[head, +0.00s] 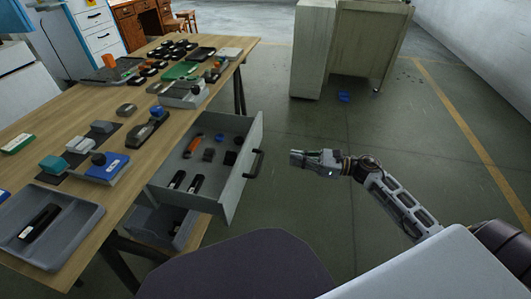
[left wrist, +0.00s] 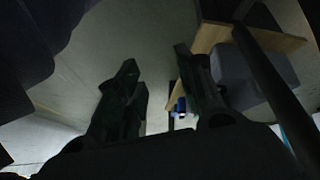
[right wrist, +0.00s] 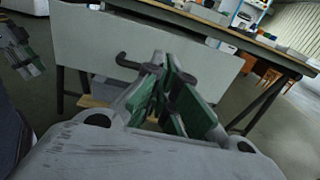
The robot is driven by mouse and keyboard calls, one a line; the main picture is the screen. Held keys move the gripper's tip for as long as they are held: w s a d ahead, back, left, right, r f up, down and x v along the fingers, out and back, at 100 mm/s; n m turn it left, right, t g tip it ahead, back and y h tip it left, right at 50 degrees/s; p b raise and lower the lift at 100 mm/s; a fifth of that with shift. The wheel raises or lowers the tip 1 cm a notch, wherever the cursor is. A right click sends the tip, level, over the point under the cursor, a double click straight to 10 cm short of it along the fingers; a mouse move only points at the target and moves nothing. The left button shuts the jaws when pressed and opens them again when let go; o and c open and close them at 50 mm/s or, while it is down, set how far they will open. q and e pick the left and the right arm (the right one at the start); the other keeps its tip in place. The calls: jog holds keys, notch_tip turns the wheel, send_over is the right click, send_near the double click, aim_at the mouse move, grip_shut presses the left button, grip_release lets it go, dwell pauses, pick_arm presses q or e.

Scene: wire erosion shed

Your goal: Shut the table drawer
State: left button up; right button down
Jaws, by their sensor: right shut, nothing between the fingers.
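The grey table drawer (head: 246,180) hangs pulled out from under the wooden table, with a dark handle (head: 255,164) on its front. Several small tools and parts lie inside it. In the right wrist view the drawer front (right wrist: 85,42) is a pale panel, and its handle (right wrist: 130,62) is just left of the fingertips. My right gripper (head: 296,158) is shut and empty, out in front of the handle and apparently apart from it. In the right wrist view its green-padded fingers (right wrist: 166,62) are together.
The wooden table (head: 135,130) carries trays, boxes and many small tools. A lower grey compartment (head: 150,225) with items sits below the drawer. A pale cabinet (head: 313,50) stands at the back.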

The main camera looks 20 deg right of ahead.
aim_at(248, 150)
jog(key=shift+w+a, duration=0.1)
